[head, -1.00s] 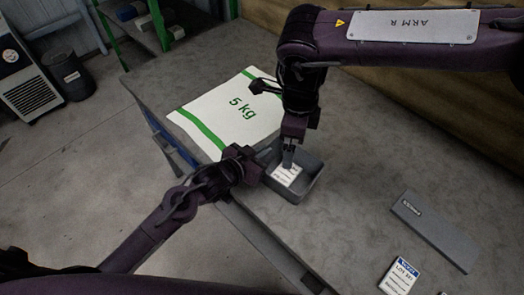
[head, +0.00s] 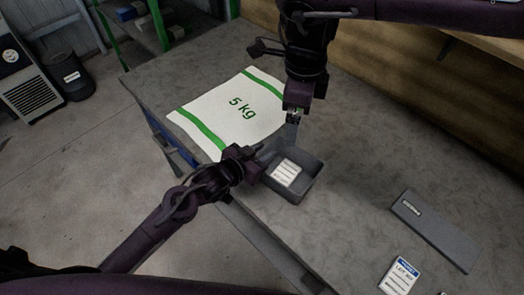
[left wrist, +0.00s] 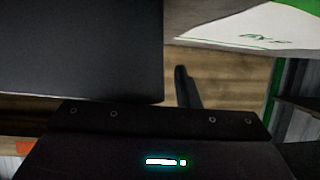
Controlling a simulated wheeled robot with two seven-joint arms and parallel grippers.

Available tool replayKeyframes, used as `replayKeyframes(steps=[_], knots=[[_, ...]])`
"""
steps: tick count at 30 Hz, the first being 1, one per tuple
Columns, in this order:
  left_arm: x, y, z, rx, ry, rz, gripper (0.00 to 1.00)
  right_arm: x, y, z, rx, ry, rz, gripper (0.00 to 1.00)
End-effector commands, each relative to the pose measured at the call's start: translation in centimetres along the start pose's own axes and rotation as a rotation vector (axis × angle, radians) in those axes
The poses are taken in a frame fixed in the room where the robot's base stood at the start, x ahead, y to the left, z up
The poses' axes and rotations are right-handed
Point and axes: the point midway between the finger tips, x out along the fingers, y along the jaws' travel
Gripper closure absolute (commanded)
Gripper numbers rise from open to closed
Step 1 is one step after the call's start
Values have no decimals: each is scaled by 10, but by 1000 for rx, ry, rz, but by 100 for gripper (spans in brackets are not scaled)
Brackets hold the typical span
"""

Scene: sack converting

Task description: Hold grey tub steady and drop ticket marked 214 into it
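The grey tub (head: 312,182) stands on the bench near its front edge. A white ticket (head: 286,172) with dark print lies inside it; its number is too small to read. My left gripper (head: 264,156) is at the tub's left wall and appears closed on it. In the left wrist view a dark surface, apparently the tub (left wrist: 85,50), fills the left, with one finger to its right; the other finger is hidden. My right gripper (head: 291,128) is above the tub's back side, apart from the ticket and seemingly open with nothing in it.
A white sack marked 5 kg (head: 238,112) lies flat left of the tub. A long grey box (head: 435,230) and a blue-headed card (head: 402,274) lie at the right. The bench between them and the tub is clear. A dark bin (head: 72,78) stands on the floor.

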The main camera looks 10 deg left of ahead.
Motion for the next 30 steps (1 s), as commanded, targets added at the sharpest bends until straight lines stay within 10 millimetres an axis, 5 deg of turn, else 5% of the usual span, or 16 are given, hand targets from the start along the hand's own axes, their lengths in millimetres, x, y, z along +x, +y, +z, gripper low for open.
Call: replayKeyframes(steps=[11,24,30], knots=[[-6,0,0,-1,2,-1,69,0,0,0,0,0,0,0],[-90,1,1,0,-3,1,69,0,0,0,0,0,0,0],[-113,0,1,-1,-1,0,69,0,0,0,0,0,0,0]])
